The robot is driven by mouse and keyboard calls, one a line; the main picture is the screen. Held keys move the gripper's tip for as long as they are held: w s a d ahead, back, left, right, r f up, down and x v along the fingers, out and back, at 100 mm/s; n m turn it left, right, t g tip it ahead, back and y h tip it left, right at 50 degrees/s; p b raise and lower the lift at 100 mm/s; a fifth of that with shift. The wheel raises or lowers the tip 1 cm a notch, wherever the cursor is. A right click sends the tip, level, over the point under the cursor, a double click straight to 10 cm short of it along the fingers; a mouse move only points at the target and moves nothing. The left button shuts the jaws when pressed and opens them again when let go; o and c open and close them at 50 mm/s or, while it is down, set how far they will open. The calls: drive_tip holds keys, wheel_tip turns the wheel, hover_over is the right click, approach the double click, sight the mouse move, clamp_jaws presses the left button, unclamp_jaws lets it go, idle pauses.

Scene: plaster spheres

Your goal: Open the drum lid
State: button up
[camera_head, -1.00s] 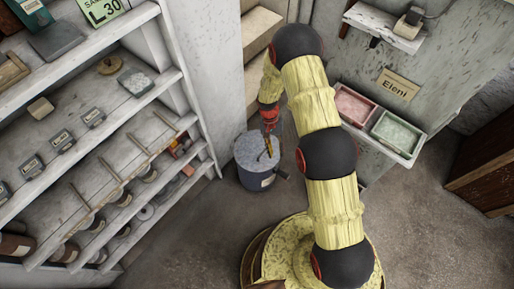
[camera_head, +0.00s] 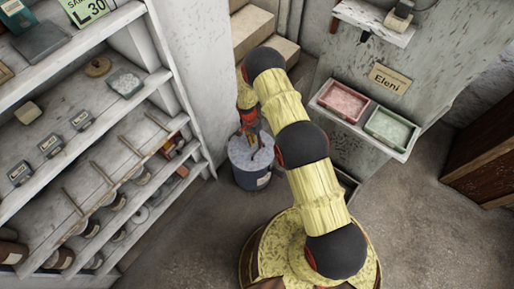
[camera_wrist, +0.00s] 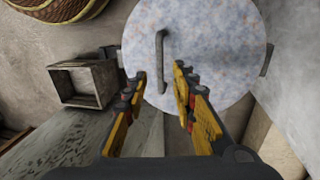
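The drum (camera_head: 250,180) is a dark blue-grey cylinder on the floor beside the white shelving. Its lid (camera_head: 239,154) is round, pale and speckled, and lies flat on top. The lid fills the upper middle of the wrist view (camera_wrist: 215,45). A grey bar handle (camera_wrist: 161,62) stands on the lid. My gripper (camera_wrist: 160,74) is open, with yellow-and-black fingers pointing at the lid. In the wrist view the handle's lower end appears between the fingertips, with a gap on each side. I cannot tell the height of the fingertips above the lid. My gripper partly hides the lid in the head view (camera_head: 254,142).
White shelving (camera_head: 165,78) stands close at the left. A wall ledge with a pink tray (camera_head: 343,101) and a green tray (camera_head: 390,127) is at the right. A wooden crate (camera_wrist: 109,77) shows in the wrist view. Floor (camera_head: 420,240) at the right is clear.

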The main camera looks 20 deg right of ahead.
sight(257, 147)
drive_tip(key=shift+s+d+f+b, duration=0.15)
drive_tip(key=shift+f+b, duration=0.15)
drive_tip(key=shift+f, duration=0.75)
drive_tip(key=shift+s+d+f+b, duration=0.15)
drive_tip(key=shift+f+b, duration=0.1)
drive_tip(key=shift+f, duration=0.8)
drive_tip(key=shift+c, duration=0.2)
clamp_jaws()
